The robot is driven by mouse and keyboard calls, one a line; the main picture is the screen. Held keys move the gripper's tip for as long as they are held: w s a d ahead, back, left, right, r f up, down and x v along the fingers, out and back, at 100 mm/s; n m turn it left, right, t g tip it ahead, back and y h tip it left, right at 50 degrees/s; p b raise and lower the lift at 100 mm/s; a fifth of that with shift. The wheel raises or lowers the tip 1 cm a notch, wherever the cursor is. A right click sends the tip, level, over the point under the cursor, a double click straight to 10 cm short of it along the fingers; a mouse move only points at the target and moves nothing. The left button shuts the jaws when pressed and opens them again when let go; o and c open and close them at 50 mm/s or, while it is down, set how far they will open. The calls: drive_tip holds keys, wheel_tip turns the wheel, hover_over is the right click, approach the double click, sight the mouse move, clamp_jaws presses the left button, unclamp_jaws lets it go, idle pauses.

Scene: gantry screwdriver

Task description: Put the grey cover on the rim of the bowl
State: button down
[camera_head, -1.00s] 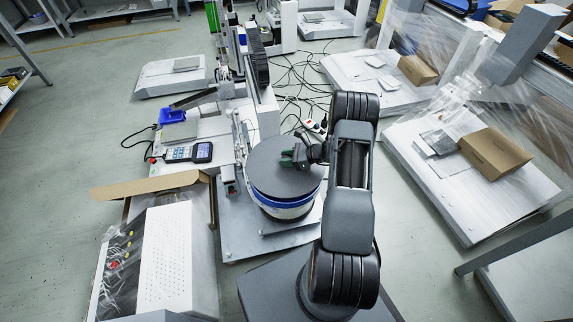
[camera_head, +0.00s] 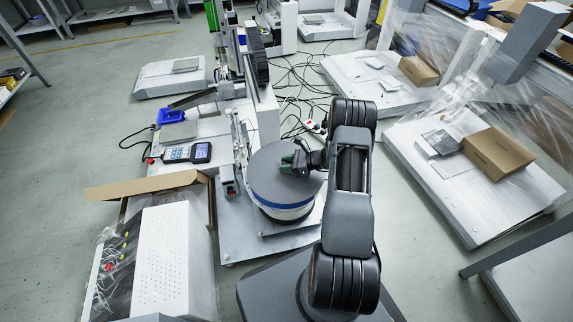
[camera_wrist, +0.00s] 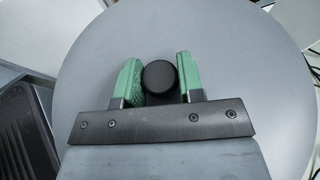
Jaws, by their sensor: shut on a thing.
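The grey cover (camera_head: 272,178) is a round flat disc with a dark knob. In the head view it lies over the top of the bowl (camera_head: 282,211), which is white with a blue band. It looks level; whether it rests fully on the rim cannot be told. In the wrist view the cover (camera_wrist: 225,60) fills most of the picture. My gripper (camera_wrist: 160,75) has green fingers on either side of the black knob (camera_wrist: 160,77) at the cover's middle and is shut on it. My gripper also shows in the head view (camera_head: 292,164). The bowl's rim is hidden under the cover.
The bowl stands on a grey base plate (camera_head: 236,238). A gantry machine with a handheld display (camera_head: 190,153) stands to the left. A white box with open cardboard flaps (camera_head: 165,255) is at the lower left. Cables and a power strip (camera_head: 314,127) lie behind.

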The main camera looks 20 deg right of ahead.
drive_tip(key=c, duration=0.7)
unclamp_jaws()
drive_tip(key=shift+c, duration=0.2)
drive_tip(key=shift+r, duration=0.15)
